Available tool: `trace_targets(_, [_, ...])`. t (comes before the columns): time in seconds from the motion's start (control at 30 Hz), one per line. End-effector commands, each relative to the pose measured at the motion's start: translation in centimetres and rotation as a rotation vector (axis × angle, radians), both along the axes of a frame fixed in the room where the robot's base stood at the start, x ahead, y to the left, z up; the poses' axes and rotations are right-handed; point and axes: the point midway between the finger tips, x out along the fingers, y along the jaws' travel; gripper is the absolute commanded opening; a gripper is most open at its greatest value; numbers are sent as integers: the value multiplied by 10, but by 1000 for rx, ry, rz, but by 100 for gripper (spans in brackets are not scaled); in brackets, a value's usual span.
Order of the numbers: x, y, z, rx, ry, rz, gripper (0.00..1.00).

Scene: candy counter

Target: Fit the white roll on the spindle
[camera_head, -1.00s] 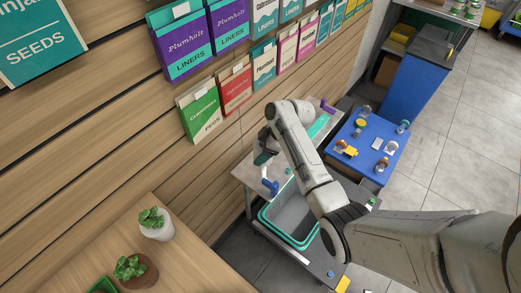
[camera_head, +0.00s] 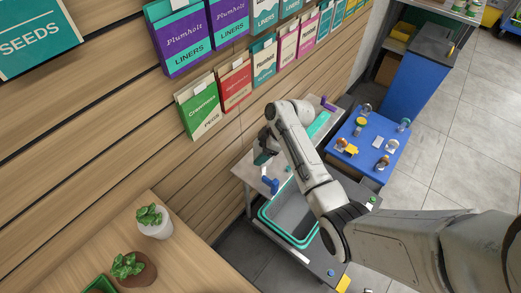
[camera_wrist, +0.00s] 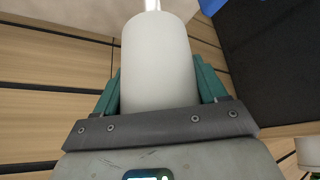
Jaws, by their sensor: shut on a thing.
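The white roll (camera_wrist: 158,62) stands large in the middle of the wrist view. The teal fingers of my gripper (camera_wrist: 158,88) are shut on its sides. A thin bright upright rod (camera_wrist: 152,5) shows just past the roll's far end. It may be the spindle, but I cannot tell whether the roll is around it or apart from it. In the head view my gripper (camera_head: 262,158) is low over the grey worktop beside the slatted wall, partly behind my arm. The roll is not clear there.
A grey bin with a teal rim (camera_head: 268,226) is set below the worktop (camera_head: 243,172). A blue handle-like part (camera_head: 270,186) stands near my gripper. A blue table (camera_head: 358,137) with several small things is at right. Potted plants (camera_head: 153,222) stand at lower left.

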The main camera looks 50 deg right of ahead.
Motion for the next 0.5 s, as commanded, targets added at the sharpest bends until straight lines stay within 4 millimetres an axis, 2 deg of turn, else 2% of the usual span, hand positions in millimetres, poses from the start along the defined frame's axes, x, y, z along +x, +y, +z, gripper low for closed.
trace_targets(0.5, [0, 0, -12, 0, -2, 0, 38])
